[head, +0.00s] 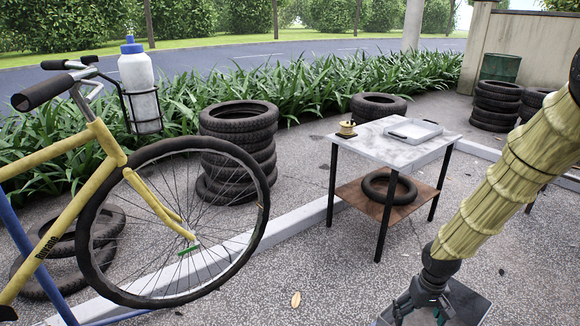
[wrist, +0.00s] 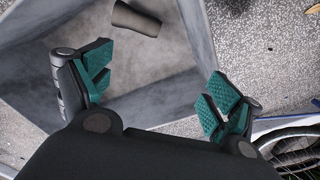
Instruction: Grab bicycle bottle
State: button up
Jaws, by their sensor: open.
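The bicycle bottle (head: 137,70) is white with a blue cap. It stands upright in a dark wire holder (head: 143,110) at the front of the yellow bicycle (head: 110,150), at the upper left of the head view. My gripper (head: 425,306) is low at the bottom right of the head view, far from the bottle and partly cut off by the frame edge. In the wrist view my gripper (wrist: 158,90) has its two green-padded fingers spread wide with nothing between them. The bottle does not show in the wrist view.
Stacked tires (head: 238,150) stand behind the front wheel. Below my gripper is a grey open box (wrist: 150,100) with a dark cylindrical object (wrist: 136,18).

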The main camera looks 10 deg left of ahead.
aim_at(135, 68)
jog(key=u, duration=1.25)
